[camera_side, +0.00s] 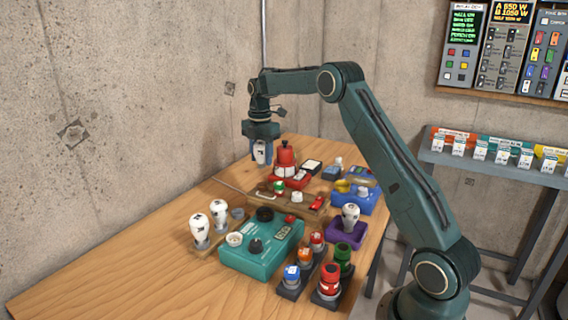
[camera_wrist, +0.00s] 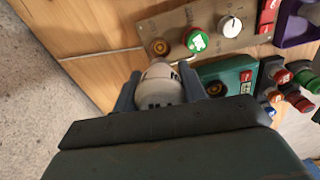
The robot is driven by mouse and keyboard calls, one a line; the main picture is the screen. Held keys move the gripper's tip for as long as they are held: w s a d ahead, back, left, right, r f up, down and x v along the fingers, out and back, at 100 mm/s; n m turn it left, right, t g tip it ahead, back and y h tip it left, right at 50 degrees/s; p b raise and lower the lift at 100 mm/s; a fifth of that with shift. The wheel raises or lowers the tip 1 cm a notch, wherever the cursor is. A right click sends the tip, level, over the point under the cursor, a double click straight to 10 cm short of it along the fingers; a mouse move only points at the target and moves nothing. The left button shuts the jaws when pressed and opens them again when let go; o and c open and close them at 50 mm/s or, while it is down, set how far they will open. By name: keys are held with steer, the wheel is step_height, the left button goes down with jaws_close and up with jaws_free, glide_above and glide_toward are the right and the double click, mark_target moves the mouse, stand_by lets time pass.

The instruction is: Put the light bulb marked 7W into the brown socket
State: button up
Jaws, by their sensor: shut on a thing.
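My gripper (camera_side: 261,158) is shut on a white light bulb (camera_side: 261,152) and holds it raised above the far left of the table. The wrist view shows this bulb (camera_wrist: 160,88) between the two fingers, with dark print that I cannot read. A brown round socket (camera_wrist: 158,47) sits at the left end of a tan panel (camera_wrist: 220,38), just beyond the bulb in the wrist view and apart from it. Another brownish round socket (camera_wrist: 216,89) shows on the teal box (camera_wrist: 236,74). Two other white bulbs (camera_side: 199,230) (camera_side: 219,214) stand on a wooden holder at the left.
The teal box (camera_side: 244,262) stands mid-table. A purple box (camera_side: 346,236) carries another white bulb (camera_side: 350,216). A red device (camera_side: 286,158) stands right of my gripper. Several button blocks (camera_side: 328,288) crowd the front right. The table's left front (camera_side: 110,285) is clear.

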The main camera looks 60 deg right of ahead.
mark_target(261, 143)
steer(key=shift+f, duration=0.1)
steer(key=shift+f, duration=2.75)
steer(key=shift+f, duration=0.6)
steer(key=o, duration=0.7)
steer(key=shift+r, duration=5.5)
